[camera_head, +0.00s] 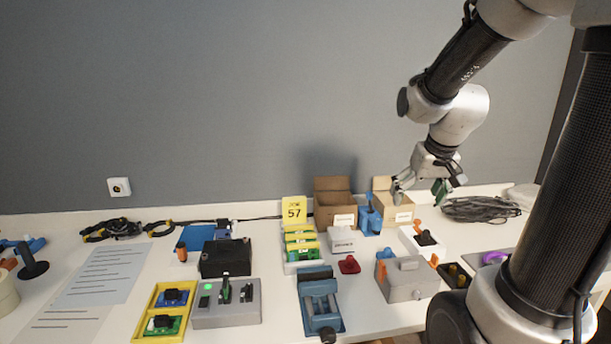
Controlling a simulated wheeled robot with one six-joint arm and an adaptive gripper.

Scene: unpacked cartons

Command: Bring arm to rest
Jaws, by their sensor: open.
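My arm reaches in from the upper right, bent at the elbow. My gripper (427,188) hangs above the table at the back right with its fingers spread apart. It is just over the smaller open carton (397,213) with a white label. A small dark green piece (440,191) shows by the right finger; I cannot tell whether it touches the finger or what it is.
A larger open carton (334,217) stands left of the smaller one, beside a yellow sign (293,210). A blue vise (318,305), a grey switch box (226,303) and a grey box (407,279) stand nearer the front. Coiled black cable (480,209) lies right.

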